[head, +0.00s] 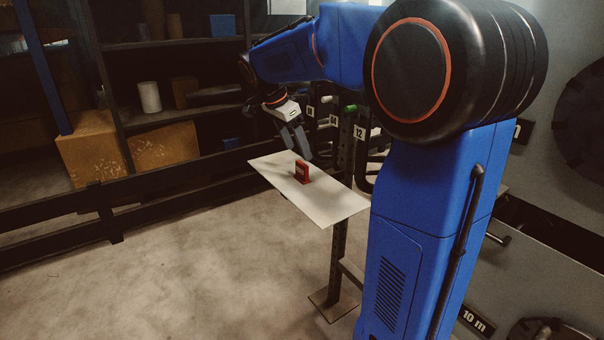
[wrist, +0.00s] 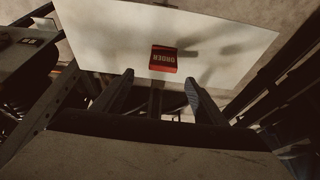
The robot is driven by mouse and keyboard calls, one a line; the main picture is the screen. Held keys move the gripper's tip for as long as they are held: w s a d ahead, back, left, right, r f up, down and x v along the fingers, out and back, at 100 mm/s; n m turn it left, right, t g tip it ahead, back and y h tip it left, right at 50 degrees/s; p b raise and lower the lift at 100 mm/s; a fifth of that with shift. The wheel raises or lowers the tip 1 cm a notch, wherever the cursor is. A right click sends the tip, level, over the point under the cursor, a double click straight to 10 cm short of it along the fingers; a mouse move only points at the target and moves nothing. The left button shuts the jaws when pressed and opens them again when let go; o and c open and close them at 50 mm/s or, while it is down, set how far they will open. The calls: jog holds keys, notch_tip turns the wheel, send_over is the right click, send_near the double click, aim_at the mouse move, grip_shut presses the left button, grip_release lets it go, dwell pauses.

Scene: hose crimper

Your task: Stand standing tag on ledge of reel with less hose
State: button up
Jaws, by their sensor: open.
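The red standing tag (head: 302,173) stands upright on a pale flat board (head: 337,205) carried by a dark post. In the wrist view the tag (wrist: 163,59) shows the word ORDER upside down, with the board (wrist: 110,25) around it. My gripper (head: 299,150) is open and empty, above and close to the tag. In the wrist view the tag lies beyond the fingertips (wrist: 158,80), not between them. A dark round shape (head: 582,112), perhaps a reel, is cut off at the right edge. Hose amounts and a reel ledge cannot be told.
A rack with numbered plates, one reading 12 (head: 360,132), stands behind the board. A plate reading 10 m (head: 474,321) is at lower right. Dark shelves (head: 180,55) with boxes and a low rail (head: 60,225) are at left. The floor (head: 190,270) at front left is clear.

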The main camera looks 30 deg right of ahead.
aim_at(301, 163)
jog(key=x, duration=0.2)
jog(key=shift+d+f, duration=0.1)
jog(key=shift+f, duration=0.2)
jog(key=shift+w+a+x, duration=0.15)
jog(key=shift+x, duration=1.15)
jog(key=shift+w+a+x, duration=0.1)
jog(key=shift+w+x, duration=0.05)
jog(key=shift+x, duration=1.2)
jog(key=shift+a+f, duration=0.1)
jog(key=c, duration=1.2)
